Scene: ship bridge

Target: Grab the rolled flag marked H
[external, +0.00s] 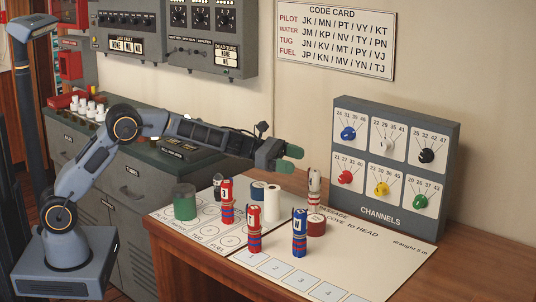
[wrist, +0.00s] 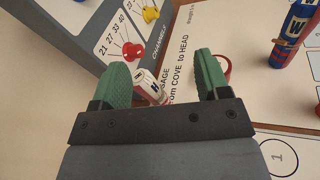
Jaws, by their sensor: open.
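A rolled flag in white and red (external: 314,190) stands upright towards the back of the white sheet, before the channels panel. Its letter is too small to read in the external view, so I cannot confirm an H.
Two red rolled flags (external: 254,228) and a blue one marked W (external: 299,234) stand in front. A dark red round item (external: 316,226), a white cylinder (external: 272,204) and a green cylinder (external: 185,205) stand nearby. The channels panel (external: 381,211) rises behind.

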